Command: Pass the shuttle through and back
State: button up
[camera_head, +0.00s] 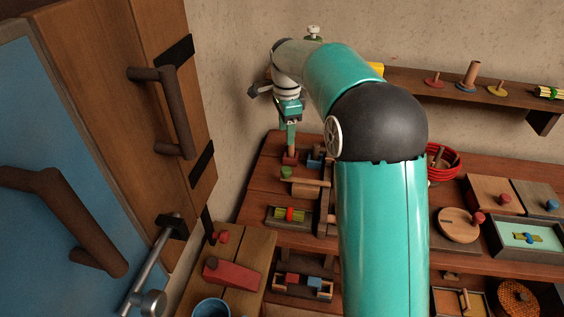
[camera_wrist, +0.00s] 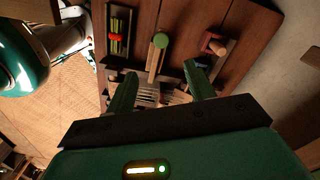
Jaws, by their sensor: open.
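My gripper (camera_head: 291,140) points down over the back left of the wooden bench, close to a red block (camera_head: 290,158). In the wrist view, its two green fingers (camera_wrist: 161,72) are apart, with nothing held between them. A wooden bar with a round green end (camera_wrist: 160,40) lies just beyond the fingertips; the green end also shows in the head view (camera_head: 287,172). I cannot tell for sure whether this bar is the shuttle. Pale, comb-like slats (camera_wrist: 148,94) show between the fingers, partly hidden by them.
A tray with a red-banded green bundle (camera_head: 290,214) lies on the bench. A wooden cabinet door with a dark handle (camera_head: 165,110) stands at the left. A wall shelf (camera_head: 450,85) holds several pegs. A red coil (camera_head: 442,160) is right of my arm.

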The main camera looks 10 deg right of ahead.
aim_at(286, 169)
notch_tip(286, 169, down, 14)
jog(key=shift+w+f, duration=0.15)
dwell(0.4)
